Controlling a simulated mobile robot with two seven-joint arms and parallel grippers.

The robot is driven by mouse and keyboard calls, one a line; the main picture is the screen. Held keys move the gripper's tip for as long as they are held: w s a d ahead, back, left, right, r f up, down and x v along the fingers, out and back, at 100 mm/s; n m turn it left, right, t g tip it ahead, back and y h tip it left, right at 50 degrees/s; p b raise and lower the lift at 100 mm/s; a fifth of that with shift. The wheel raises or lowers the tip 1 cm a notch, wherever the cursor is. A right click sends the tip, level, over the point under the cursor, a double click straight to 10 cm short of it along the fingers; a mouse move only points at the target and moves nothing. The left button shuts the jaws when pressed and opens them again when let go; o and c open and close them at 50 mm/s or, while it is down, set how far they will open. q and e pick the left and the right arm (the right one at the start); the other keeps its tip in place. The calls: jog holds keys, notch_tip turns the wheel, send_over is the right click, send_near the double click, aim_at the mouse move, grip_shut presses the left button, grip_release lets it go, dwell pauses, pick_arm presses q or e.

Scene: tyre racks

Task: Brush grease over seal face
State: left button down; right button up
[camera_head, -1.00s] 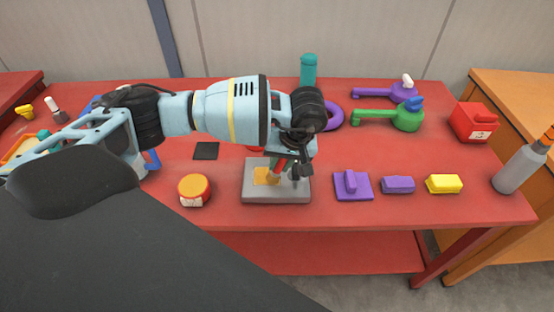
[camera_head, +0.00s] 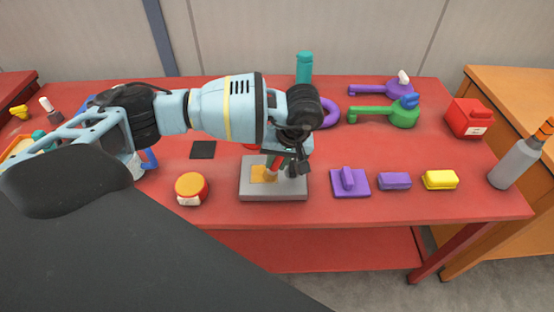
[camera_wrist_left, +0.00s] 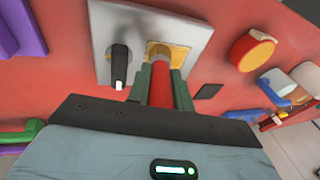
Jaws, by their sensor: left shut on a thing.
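A grey block (camera_head: 251,190) with a yellowish-orange square patch on its top sits near the front edge of the red table. The patch (camera_wrist_left: 179,51) also shows in the left wrist view. My left gripper (camera_head: 284,170) is over the block, shut on a red-handled brush (camera_wrist_left: 160,85) that points down. The brush's tip is at the patch; I cannot tell how firmly it touches. A black peg-like part (camera_wrist_left: 119,62) with a pale tip stands on the block beside the brush. An orange-lidded jar (camera_head: 191,187) stands to the left of the block. My right gripper is not in view.
Right of the block are a purple holder (camera_head: 350,183), a purple block (camera_head: 395,181) and a yellow block (camera_head: 440,180). Behind are a teal bottle (camera_head: 304,69), green tool (camera_head: 398,114) and red container (camera_head: 468,118). A grey bottle (camera_head: 515,166) stands far right.

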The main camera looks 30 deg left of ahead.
pick_arm(q)
jog(key=shift+w+d, duration=0.3)
jog(key=shift+d, duration=0.25)
jog(key=shift+a, duration=0.1)
jog(key=shift+s+a+r, duration=0.1)
jog(key=shift+s+a, duration=0.2)
jog(key=shift+a, duration=0.2)
jog(key=shift+s+a, duration=0.3)
jog(key=shift+a, duration=0.2)
jog(key=shift+d, duration=0.15)
jog(key=shift+w+d, duration=0.25)
jog(key=shift+d, duration=0.1)
jog(key=shift+w+d, duration=0.35)
jog(key=shift+d, duration=0.25)
